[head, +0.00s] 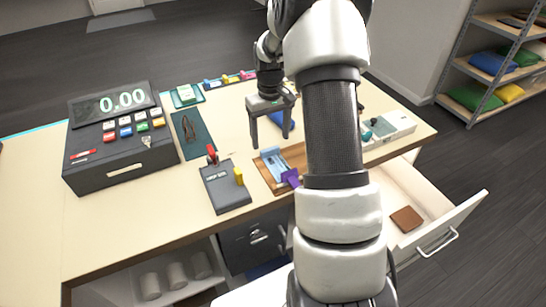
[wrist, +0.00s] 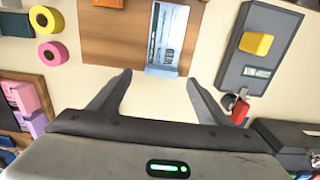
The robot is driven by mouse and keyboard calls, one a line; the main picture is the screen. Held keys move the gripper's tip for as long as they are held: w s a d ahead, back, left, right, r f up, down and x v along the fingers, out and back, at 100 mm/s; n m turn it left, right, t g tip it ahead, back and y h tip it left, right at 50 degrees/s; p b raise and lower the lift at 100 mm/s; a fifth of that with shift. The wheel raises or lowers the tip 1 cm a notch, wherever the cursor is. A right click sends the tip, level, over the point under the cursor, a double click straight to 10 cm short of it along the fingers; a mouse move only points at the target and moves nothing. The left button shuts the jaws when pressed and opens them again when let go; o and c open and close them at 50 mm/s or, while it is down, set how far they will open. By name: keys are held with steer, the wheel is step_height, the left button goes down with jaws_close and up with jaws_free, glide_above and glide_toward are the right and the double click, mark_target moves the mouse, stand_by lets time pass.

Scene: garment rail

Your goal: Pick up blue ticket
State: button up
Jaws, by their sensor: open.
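A pale-blue printed ticket (head: 271,158) lies on a wooden board (head: 297,154) near the middle of the counter. In the wrist view the ticket (wrist: 168,35) is at top centre on the board (wrist: 112,42), with a blue-grey strip at its near end. My gripper (head: 270,142) is open and empty, with its fingers pointing down above the counter near the board. In the wrist view my gripper (wrist: 158,76) has its fingers spread to either side of the ticket's near end, not touching it. My arm hides part of the board in the head view.
A dark box (head: 226,190) with a yellow piece stands left of the board. A purple item (head: 291,177) is at the board's near edge. A cash register (head: 118,145) stands at left. An open drawer (head: 440,215) holding a brown wallet (head: 407,218) juts out at right.

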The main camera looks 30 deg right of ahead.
mark_target(270, 149)
step_height(270, 149, down, 4)
steer(key=shift+a+f, duration=0.1)
steer(key=shift+f, duration=0.15)
steer(key=shift+c, duration=0.2)
steer(key=c, duration=1.1)
